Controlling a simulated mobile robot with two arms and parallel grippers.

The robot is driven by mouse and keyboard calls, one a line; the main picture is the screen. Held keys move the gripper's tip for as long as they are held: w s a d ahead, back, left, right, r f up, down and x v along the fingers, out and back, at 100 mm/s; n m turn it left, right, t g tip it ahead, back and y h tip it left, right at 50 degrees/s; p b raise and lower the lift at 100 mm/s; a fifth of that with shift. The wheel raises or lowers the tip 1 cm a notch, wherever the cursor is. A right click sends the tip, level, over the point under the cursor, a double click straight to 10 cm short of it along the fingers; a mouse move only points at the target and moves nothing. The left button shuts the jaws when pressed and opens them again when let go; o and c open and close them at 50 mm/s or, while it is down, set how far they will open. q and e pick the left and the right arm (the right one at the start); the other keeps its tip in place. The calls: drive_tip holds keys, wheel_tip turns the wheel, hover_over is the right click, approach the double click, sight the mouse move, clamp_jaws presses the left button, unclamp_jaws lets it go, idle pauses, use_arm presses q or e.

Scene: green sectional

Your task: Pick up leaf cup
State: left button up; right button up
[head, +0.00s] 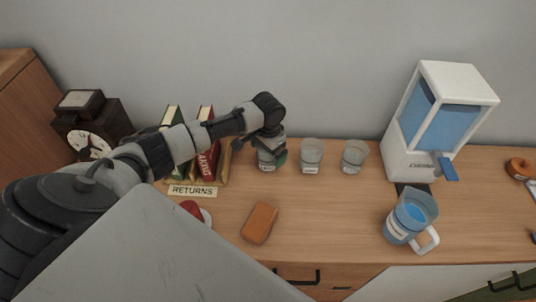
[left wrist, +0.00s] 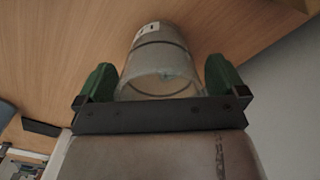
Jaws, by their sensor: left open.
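Three clear cups with small labels stand in a row by the wall in the head view: a left cup (head: 266,163), a middle cup (head: 311,156) and a right cup (head: 354,157). The labels are too small to read, so I cannot tell which one is the leaf cup. My left gripper (head: 271,155) is at the left cup and partly hides it. In the left wrist view, the cup (left wrist: 157,55) stands between the green fingertips of my open left gripper (left wrist: 162,85), with its rim towards the palm. My right gripper is not in view.
A blue-and-white water dispenser (head: 412,150) and a blue pitcher (head: 408,218) are at the right. Books (head: 207,163) behind a RETURNS sign (head: 193,191) and a dark clock (head: 92,125) are at the left. A brown block (head: 259,223) lies in front; the wood around it is mostly clear.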

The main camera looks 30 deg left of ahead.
use_arm(q)
drive_tip(key=shift+c, duration=0.2)
drive_tip(key=shift+r, duration=0.1)
drive_tip(key=c, duration=0.9)
